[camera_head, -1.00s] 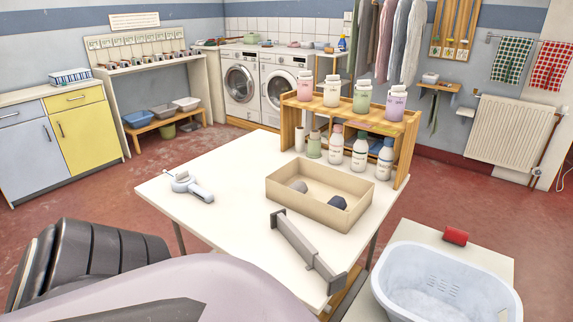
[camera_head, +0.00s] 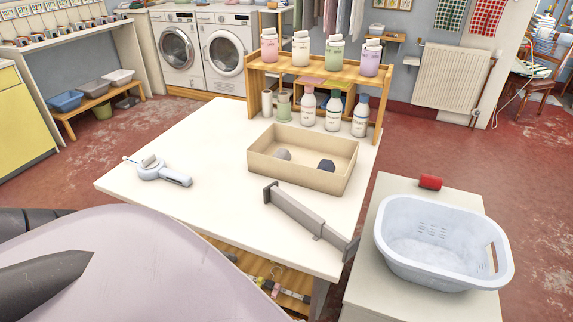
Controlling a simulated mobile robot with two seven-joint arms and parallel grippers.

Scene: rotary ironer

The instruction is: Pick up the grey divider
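The grey divider (camera_head: 306,217) is a long bar with a wider plate at each end. It lies slanted on the white table (camera_head: 220,228), in front of the beige tray (camera_head: 300,178). Its near right end reaches the table's right edge. The tray holds a light grey lump (camera_head: 282,154) and a dark blue-grey one (camera_head: 326,166).
A light blue handheld tool (camera_head: 163,173) lies on the table's left. A wooden shelf (camera_head: 315,70) with several bottles stands behind the tray. On the right, a white stand holds a blue-white basket (camera_head: 440,238) and a red object (camera_head: 430,182). The table's front left is clear.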

